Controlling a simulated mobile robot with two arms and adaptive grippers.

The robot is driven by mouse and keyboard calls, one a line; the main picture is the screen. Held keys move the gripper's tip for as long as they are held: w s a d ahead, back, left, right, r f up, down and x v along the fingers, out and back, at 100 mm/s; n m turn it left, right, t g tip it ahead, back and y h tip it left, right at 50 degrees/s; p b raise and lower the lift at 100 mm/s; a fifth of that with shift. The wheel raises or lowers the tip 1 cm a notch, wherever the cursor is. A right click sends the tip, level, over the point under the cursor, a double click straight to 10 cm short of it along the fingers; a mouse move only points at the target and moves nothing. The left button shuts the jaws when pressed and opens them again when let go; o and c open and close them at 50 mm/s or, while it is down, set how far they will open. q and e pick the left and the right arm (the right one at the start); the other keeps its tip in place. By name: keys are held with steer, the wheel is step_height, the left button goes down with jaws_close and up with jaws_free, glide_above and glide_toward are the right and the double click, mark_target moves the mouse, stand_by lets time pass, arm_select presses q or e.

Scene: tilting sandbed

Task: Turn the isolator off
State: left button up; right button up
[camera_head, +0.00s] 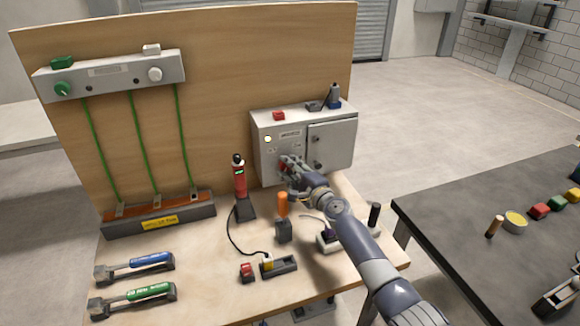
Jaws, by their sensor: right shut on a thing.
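A grey isolator box (265,117) stands on the wooden bench against the upright board, to the right of centre. It has a closed door (331,144) on its right half and a small lit lamp (268,139) on its left half. My right gripper (287,165) is at the lower left front of the box, shut on a red handle (283,162). The gripper hides most of the handle, so I cannot tell its angle. My left gripper is not in view.
A red tester (239,181) and an orange-handled tool (282,205) stand in holders left of my right arm. A black-topped item (374,215) stands to its right. A dark table (470,225) holds coloured blocks. The bench's front left holds two torque wrenches (135,266).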

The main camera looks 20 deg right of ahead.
steer(key=n+p, duration=0.2)
steer(key=n, duration=0.1)
steer(key=n+h+p, duration=0.1)
steer(key=n+p, duration=0.1)
steer(key=n, duration=0.1)
steer(key=n+g+h+p, duration=0.1)
steer(key=n+p, duration=0.1)
steer(key=p, duration=0.1)
steer(key=shift+a+r+n, duration=0.2)
steer(key=shift+r+n, duration=0.05)
steer(key=shift+n, duration=0.15)
steer(key=shift+f+n+h, duration=0.1)
steer(key=shift+n+h, duration=0.2)
steer(key=shift+n, duration=0.2)
steer(key=shift+p, duration=0.3)
steer(key=o, duration=1.1)
steer(key=shift+s, duration=0.65)
steer(key=v, duration=1)
steer(key=shift+s+d+r, duration=0.1)
steer(key=shift+s+r, duration=0.15)
steer(key=shift+s, duration=0.1)
